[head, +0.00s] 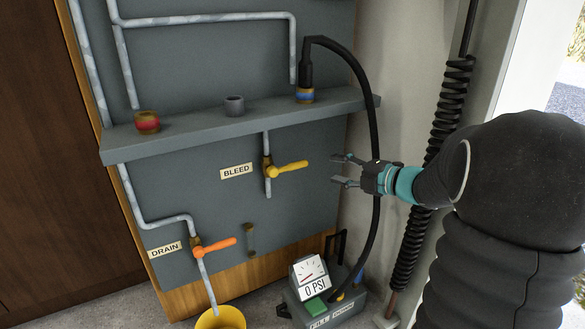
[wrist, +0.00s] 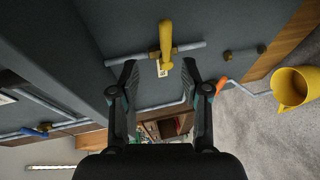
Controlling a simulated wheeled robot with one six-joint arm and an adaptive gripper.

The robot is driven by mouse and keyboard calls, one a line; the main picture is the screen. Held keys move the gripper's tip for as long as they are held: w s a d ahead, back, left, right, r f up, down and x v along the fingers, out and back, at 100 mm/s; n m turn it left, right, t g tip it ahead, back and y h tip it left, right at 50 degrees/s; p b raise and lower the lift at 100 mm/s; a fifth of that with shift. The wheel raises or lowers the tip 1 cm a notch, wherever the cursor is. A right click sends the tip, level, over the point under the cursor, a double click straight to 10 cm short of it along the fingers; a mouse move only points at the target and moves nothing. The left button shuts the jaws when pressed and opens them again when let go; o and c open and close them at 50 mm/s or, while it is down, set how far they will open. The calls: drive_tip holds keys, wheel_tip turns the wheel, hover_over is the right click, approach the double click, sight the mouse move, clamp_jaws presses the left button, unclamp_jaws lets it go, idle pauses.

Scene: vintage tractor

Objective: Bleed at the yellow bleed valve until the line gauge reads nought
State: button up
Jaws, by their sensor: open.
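The yellow bleed valve (head: 287,169) sits on a short vertical pipe beside the BLEED label (head: 236,172). Its lever points right, crosswise to the pipe. It also shows in the wrist view (wrist: 166,42), just beyond my fingertips. My gripper (head: 346,171) is open and empty, to the right of the lever tip with a gap between them; in the wrist view its two fingers (wrist: 160,78) stand apart. The line gauge (head: 309,272) is on the unit at the floor, and its display reads 0 PSI.
An orange drain lever (head: 215,244) is at lower left, above a yellow bucket (head: 221,318). A black hose (head: 366,100) runs from the blue-banded coupling (head: 305,95) on the shelf (head: 200,122) down to the floor unit, passing behind my gripper. A coiled cable (head: 436,150) hangs at right.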

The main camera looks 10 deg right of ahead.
sight(300, 166)
drive_tip(key=shift+n+g+y, duration=0.3)
drive_tip(key=shift+n+y, duration=0.1)
drive_tip(key=x, duration=0.9)
drive_tip(key=b+x, duration=0.1)
drive_tip(key=x, duration=0.3)
drive_tip(key=shift+a+f, duration=0.3)
drive_tip(key=shift+f, duration=0.15)
clamp_jaws()
